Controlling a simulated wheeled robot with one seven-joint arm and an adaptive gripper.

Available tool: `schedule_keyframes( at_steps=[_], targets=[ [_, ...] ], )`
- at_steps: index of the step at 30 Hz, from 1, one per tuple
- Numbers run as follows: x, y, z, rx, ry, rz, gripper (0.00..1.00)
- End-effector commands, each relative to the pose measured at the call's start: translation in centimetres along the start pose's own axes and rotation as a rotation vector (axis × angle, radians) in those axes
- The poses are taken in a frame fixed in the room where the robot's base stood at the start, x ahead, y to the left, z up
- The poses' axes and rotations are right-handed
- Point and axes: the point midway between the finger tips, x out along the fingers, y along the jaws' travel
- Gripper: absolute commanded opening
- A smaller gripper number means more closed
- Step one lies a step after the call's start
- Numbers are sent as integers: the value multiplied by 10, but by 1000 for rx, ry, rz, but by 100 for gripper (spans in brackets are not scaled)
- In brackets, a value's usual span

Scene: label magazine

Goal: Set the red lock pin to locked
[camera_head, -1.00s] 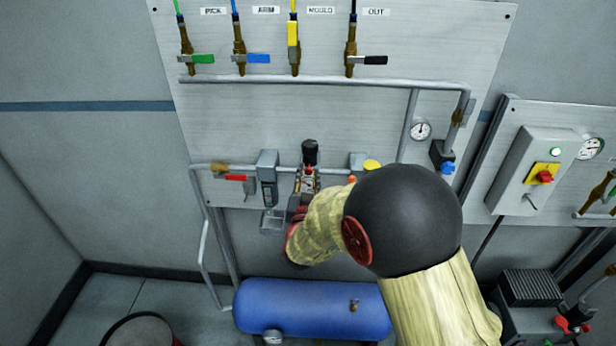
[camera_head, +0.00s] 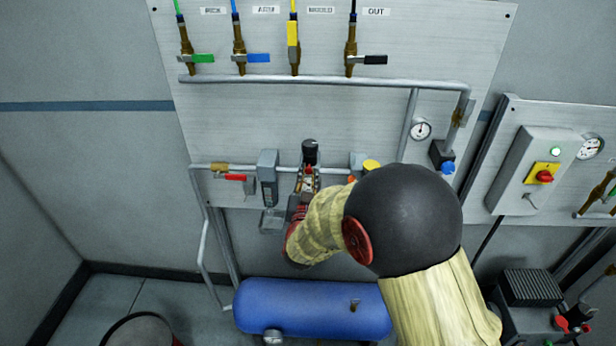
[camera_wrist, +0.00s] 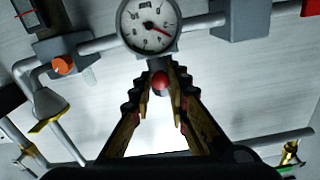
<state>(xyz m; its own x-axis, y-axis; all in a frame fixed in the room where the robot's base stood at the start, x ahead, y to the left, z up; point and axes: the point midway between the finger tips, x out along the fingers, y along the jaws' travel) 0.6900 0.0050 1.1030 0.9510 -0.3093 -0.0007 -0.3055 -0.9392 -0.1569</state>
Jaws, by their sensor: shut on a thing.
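The red lock pin shows as a round red knob (camera_wrist: 161,80) just below a white-faced gauge in the wrist view. My gripper (camera_wrist: 162,88) has its two stepped black fingers with brass-coloured pads on either side of the knob, shut on it. In the head view my gripper (camera_head: 304,188) is at the pipe fittings under a black-topped regulator (camera_head: 310,152), partly covered by my forearm. Whether the pin stands locked or unlocked cannot be told.
A gauge (camera_wrist: 150,24) sits right beyond my fingertips. A grey block with an orange knob (camera_wrist: 63,65) is to its left. In the head view a red-handled valve (camera_head: 236,178) and a grey unit (camera_head: 267,180) are left of my gripper. A blue tank (camera_head: 312,308) lies below.

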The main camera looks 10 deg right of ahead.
Motion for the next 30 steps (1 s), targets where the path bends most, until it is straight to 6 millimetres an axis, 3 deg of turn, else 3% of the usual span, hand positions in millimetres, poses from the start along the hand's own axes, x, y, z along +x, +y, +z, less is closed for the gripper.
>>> schedule_keyframes(
  at_steps=[5, 12, 13, 23, 30],
  targets=[
    [17, 0, 1, 2, 3, -1, 0],
    [18, -1, -1, 1, 2, -1, 0],
    [18, -1, -1, 1, 2, -1, 18],
    [18, 0, 0, 0, 1, -1, 36],
    [18, 0, 0, 0, 1, 0, 36]
  ],
)
